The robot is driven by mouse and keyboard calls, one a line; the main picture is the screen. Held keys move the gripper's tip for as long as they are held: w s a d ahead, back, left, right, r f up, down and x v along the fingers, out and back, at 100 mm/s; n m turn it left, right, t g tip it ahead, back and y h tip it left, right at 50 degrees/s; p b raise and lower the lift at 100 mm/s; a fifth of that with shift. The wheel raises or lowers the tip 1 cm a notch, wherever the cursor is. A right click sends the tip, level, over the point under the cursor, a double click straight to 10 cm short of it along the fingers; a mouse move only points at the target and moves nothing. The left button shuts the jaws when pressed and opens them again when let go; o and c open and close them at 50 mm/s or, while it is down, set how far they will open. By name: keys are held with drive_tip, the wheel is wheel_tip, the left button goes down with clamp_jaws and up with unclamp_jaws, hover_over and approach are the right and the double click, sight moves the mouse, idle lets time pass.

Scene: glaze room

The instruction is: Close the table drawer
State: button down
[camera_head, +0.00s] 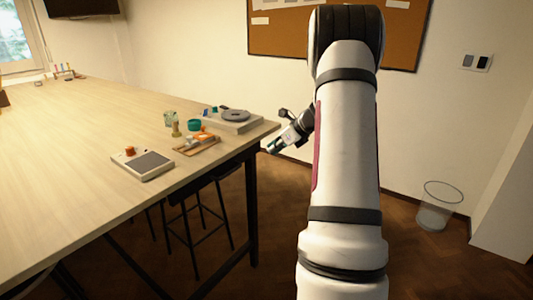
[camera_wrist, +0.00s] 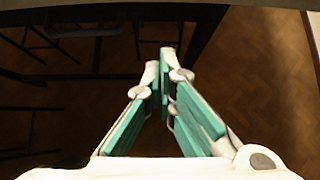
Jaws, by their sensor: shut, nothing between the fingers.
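The wooden table (camera_head: 75,140) stands on a dark frame at the left in the head view. I cannot clearly make out its drawer; a dark shape (camera_head: 195,185) under the near edge may be a stool seat or part of a drawer. My gripper (camera_head: 273,147), with teal finger pads, is beside the table's right corner, partly hidden by my arm. In the wrist view my gripper (camera_wrist: 163,58) is shut and empty, its tips together. The table's dark frame (camera_wrist: 190,30) lies beyond the fingertips; I see no contact with it.
A stool (camera_head: 192,245) stands under the table. A wire bin (camera_head: 437,208) stands right of my arm. The floor (camera_wrist: 260,80) right of the frame is clear.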

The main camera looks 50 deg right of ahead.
drive_tip(key=s+r, duration=0.1)
drive_tip(key=t+b, duration=0.5)
drive_tip(key=t, duration=0.4)
approach(258, 145)
drive_tip(key=shift+y, duration=0.4)
drive_tip(key=w+b, duration=0.2)
drive_tip(key=w, duration=0.5)
drive_tip(key=shift+d+f, duration=0.1)
drive_tip(key=shift+w, duration=0.1)
